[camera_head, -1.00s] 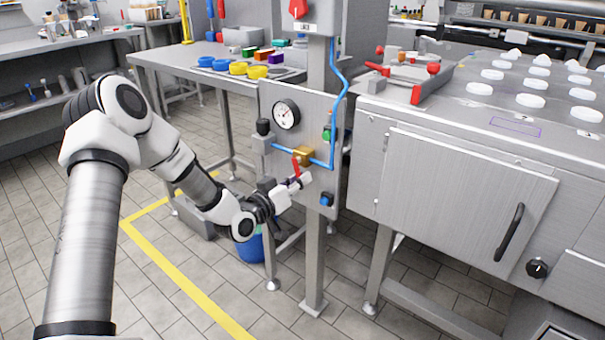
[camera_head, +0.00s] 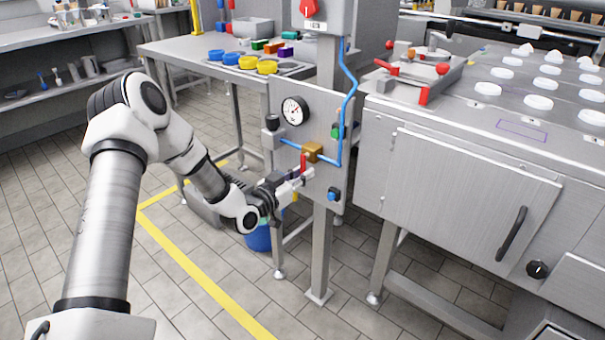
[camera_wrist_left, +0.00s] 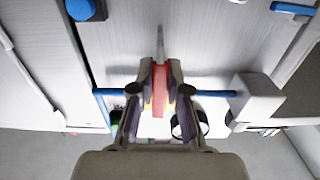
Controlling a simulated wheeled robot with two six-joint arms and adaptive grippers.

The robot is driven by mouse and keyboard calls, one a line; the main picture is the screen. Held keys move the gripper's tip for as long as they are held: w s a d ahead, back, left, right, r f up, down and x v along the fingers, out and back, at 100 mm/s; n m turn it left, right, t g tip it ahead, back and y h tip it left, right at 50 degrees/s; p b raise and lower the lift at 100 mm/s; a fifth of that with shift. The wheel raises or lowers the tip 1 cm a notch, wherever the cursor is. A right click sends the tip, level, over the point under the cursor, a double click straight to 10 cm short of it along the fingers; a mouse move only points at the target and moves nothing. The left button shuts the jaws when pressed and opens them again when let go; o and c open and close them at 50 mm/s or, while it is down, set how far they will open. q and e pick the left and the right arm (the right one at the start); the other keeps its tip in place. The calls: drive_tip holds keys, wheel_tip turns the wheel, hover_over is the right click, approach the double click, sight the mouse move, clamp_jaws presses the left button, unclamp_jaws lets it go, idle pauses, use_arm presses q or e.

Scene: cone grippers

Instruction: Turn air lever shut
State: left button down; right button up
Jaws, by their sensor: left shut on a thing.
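The air lever (camera_head: 303,162) is red and sits at the brass-coloured valve (camera_head: 312,151) on the grey upright panel (camera_head: 285,92). It hangs down, crosswise to the blue air pipe (camera_head: 291,143). My left gripper (camera_head: 301,175) is shut on the lever, low in front of the panel. In the left wrist view the red lever (camera_wrist_left: 160,88) lies between the two fingers of my left gripper (camera_wrist_left: 160,72). The fingers hide its sides and much of the valve behind it. My right gripper is not in view.
A round gauge (camera_head: 295,110) is above the valve, with a green button (camera_head: 337,131) and a blue button (camera_head: 334,194) to the right. A steel machine (camera_head: 470,200) stands close on the right. A table with coloured rings (camera_head: 247,62) is behind. A blue bucket (camera_head: 258,238) is below.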

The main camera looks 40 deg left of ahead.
use_arm(q)
drive_tip(key=c, duration=1.1)
unclamp_jaws()
drive_tip(key=s, duration=0.7)
drive_tip(key=shift+s+a, duration=0.2)
drive_tip(key=shift+a, duration=0.1)
